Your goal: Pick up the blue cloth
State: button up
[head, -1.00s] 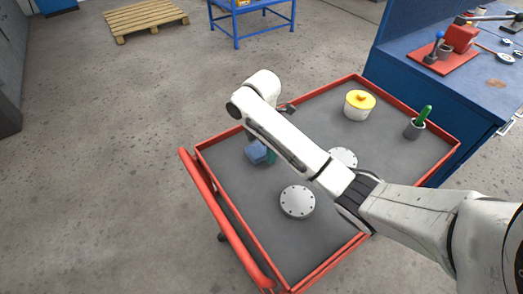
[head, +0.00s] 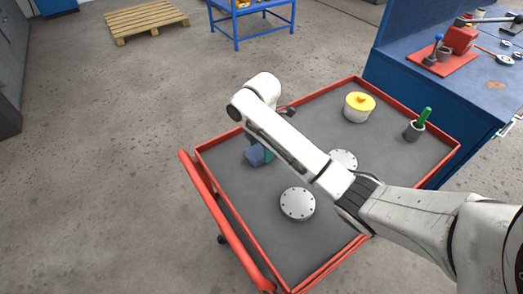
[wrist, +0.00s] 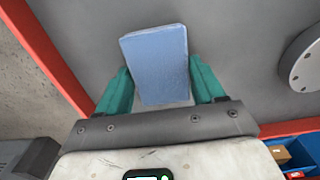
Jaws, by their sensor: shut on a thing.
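The blue cloth (wrist: 158,62) is a folded light-blue block in the wrist view, between the two teal fingers of my gripper (wrist: 160,88). The fingers touch or nearly touch its left and right sides, and my gripper is shut on it. In the head view the cloth (head: 258,155) shows as a small blue shape beside my arm, over the left part of the cart's grey top. A bit of a teal finger (head: 268,154) shows there; my arm hides most of the gripper. I cannot tell how far the cloth is above the cart top.
The red-rimmed cart (head: 225,200) also carries a round bolted flange (head: 297,203), a second flange (head: 343,159) partly behind my arm, a white pot with a yellow lid (head: 359,106) and a grey cup with a green handle (head: 415,125). A blue workbench (head: 425,95) stands at right.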

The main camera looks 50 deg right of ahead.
jog(key=shift+r, duration=0.15)
jog(key=shift+r, duration=0.7)
jog(key=s+r+p, duration=1.1)
jog(key=s+p, duration=0.2)
jog(key=s, duration=0.1)
jog(key=shift+d+r, duration=0.2)
jog(key=shift+d, duration=0.2)
